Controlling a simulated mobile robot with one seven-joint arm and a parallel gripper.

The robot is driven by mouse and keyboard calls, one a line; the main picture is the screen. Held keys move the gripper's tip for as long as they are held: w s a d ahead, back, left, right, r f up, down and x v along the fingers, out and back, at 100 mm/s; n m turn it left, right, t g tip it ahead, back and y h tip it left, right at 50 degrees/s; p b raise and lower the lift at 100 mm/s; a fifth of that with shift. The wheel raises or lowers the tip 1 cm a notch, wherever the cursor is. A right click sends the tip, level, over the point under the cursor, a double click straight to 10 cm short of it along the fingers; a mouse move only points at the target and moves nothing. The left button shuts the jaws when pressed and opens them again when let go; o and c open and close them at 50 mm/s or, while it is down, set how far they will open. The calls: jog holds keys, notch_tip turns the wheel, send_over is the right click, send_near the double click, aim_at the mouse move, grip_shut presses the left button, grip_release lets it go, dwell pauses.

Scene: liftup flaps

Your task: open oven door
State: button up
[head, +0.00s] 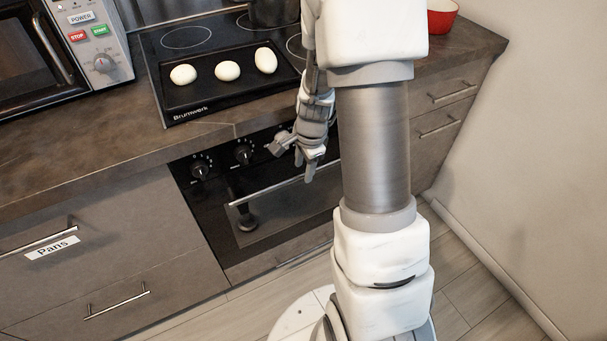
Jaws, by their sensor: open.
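The oven door (280,222) is a dark glass front under the counter, and it looks shut. Its handle (277,186) is a long silver bar along the top of the door. Above it is the black control panel with dark knobs (243,154). My gripper (291,164) is open and empty, in front of the oven's upper part and near the handle. I cannot tell whether it touches the bar. My arm hides the right part of the oven and of the handle.
A tray (205,105) with three pale egg-shaped items sits on the cooktop, beside a dark pot (272,12). A microwave (60,50) stands at the left. A drawer labelled Pans (110,220) is left of the oven. A red bowl (440,18) is at the back right.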

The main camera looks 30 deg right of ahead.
jog(key=shift+w+f, duration=0.1)
jog(key=shift+f, duration=0.6)
grip_shut()
dwell(1.0)
